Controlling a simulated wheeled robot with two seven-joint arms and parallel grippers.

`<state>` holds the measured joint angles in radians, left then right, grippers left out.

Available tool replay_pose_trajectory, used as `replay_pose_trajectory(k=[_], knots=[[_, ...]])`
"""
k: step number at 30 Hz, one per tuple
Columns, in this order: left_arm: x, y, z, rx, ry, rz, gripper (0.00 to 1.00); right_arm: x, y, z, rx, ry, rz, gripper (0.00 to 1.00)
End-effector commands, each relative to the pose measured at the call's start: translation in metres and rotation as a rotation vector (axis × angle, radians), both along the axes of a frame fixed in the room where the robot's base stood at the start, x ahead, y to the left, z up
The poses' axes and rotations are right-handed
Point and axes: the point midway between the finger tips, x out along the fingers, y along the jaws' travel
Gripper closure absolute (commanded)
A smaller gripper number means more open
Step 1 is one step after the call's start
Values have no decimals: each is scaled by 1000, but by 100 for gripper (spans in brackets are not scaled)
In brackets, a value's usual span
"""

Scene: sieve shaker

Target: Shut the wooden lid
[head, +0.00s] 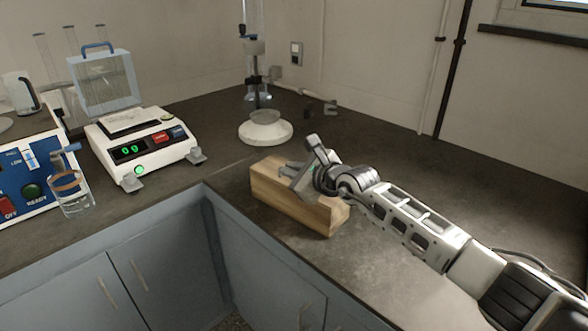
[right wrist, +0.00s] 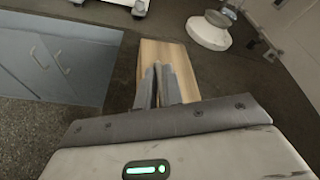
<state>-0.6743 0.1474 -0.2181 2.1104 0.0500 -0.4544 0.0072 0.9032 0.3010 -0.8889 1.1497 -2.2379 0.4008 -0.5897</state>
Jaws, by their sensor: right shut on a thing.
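A long, light wooden box (head: 285,205) lies on the dark worktop near its front edge. My right gripper (head: 291,170) is over its top, coming from the right. The wooden lid (right wrist: 160,50) shows as pale wood at the fingers in the right wrist view, where the two fingers (right wrist: 158,72) are close together. The right gripper is shut on the lid; the exact contact is hard to see. The seam between lid and box is not clear, and the arm hides part of the top. My left gripper is not in view.
A white stand (head: 265,130) with glassware is behind the box. A white balance (head: 145,148) and a glass beaker (head: 72,195) are to the left. The worktop right of the box is mostly clear; blue-grey cabinets (head: 150,265) lie below the edge.

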Motion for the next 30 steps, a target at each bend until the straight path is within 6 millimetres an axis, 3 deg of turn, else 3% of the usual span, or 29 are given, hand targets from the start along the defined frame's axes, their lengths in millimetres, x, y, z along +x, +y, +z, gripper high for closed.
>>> replay_pose_trajectory(k=[19,20,30], knots=[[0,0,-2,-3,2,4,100,-2,4,-12,-4,17,1,100],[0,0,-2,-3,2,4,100,-2,4,-13,-5,19,2,83],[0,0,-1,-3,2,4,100,-2,3,-10,-5,12,1,82]])
